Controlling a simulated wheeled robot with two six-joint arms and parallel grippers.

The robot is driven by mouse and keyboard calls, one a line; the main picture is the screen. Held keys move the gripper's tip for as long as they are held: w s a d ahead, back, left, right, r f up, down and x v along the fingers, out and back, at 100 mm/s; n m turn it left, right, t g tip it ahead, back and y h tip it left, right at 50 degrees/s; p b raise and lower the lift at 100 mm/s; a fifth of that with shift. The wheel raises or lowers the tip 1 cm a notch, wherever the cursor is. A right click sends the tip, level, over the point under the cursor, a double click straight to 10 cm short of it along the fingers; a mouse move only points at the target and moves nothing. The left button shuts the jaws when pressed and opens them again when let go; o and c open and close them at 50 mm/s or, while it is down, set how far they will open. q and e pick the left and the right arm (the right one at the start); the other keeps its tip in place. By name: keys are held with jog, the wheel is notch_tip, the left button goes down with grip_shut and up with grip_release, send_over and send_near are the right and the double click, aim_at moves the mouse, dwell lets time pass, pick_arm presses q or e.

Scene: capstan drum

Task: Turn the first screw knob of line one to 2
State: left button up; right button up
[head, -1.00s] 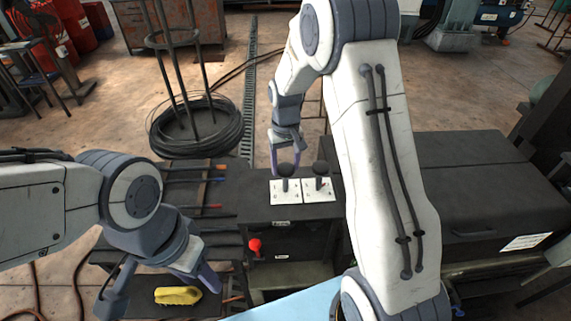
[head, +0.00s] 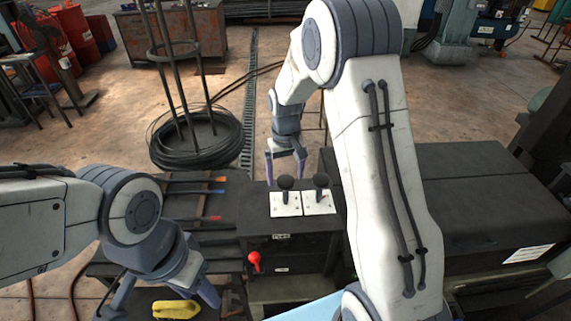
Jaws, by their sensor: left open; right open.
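Two black knobs stand on white marked plates on top of a dark cabinet: a left knob (head: 286,183) and a right knob (head: 321,181). The left plate (head: 284,208) and right plate (head: 319,206) carry marks too small to read. My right gripper (head: 285,176) is open just behind the left knob, its fingers spread to either side of it in the picture. I cannot tell whether it touches the knob. My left gripper (head: 158,300) is open and empty at the lower left, above a bench with a yellow object.
The yellow object (head: 176,309) lies on the bench below my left gripper. A red ball-ended lever (head: 255,262) sticks out of the cabinet front. Several rods with coloured ends lie left of the cabinet. A wire coil (head: 197,140) stands behind; a dark box (head: 470,190) is at right.

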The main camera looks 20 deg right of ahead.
notch_tip(320, 180, up, 10)
jog(key=b, duration=0.2)
jog(key=shift+f, duration=0.2)
